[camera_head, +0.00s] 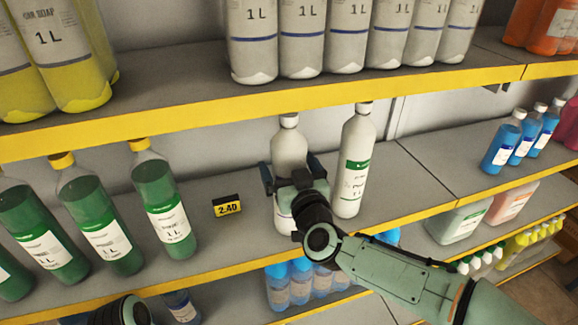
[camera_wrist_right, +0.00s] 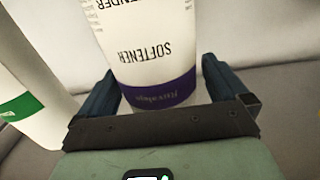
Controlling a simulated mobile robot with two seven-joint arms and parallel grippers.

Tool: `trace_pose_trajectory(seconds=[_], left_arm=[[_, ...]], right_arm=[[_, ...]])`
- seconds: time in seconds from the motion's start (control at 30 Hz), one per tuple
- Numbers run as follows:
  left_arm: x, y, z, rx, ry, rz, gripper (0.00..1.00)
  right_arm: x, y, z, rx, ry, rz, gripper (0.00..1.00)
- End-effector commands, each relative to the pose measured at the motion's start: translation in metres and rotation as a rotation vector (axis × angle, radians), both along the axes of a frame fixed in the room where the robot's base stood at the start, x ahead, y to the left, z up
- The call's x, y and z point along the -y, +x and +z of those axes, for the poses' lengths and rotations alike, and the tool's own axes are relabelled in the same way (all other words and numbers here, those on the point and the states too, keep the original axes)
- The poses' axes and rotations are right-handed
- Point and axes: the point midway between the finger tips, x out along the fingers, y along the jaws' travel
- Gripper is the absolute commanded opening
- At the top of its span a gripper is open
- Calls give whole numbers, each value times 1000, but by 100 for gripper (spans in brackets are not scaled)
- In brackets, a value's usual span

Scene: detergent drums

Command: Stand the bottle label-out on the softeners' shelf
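A white softener bottle (camera_head: 288,146) stands upright, or nearly so, at the middle shelf. My right gripper (camera_head: 293,180) has its fingers on either side of it and looks shut on it. In the right wrist view, the bottle (camera_wrist_right: 150,45) sits between the fingers (camera_wrist_right: 160,85), with its SOFTENER lettering and purple band facing the camera. My gripper hides much of its label in the head view, and whether its base bears on the shelf is hard to tell. The middle shelf (camera_head: 405,185) has a yellow front edge. My left gripper's fingers are out of view.
A white bottle with a green label (camera_head: 355,165) stands close on the right and shows in the wrist view (camera_wrist_right: 25,95). The upper shelf's edge (camera_head: 270,103) overhangs.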

Motion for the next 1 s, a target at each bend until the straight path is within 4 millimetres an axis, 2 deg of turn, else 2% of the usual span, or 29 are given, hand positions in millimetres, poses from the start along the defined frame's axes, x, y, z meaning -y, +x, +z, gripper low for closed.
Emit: trace_pose_trajectory(seconds=[0.27,0.33,0.47,0.8,1.0], left_arm=[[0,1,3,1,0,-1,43],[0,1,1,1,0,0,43],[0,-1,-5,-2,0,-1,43],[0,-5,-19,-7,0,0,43],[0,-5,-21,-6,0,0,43]], right_arm=[[0,0,4,1,0,0,100],[2,-5,4,3,-1,0,100],[8,-24,3,3,-3,-1,100],[29,-88,3,3,-3,-2,100],[35,-109,3,2,-2,0,100]])
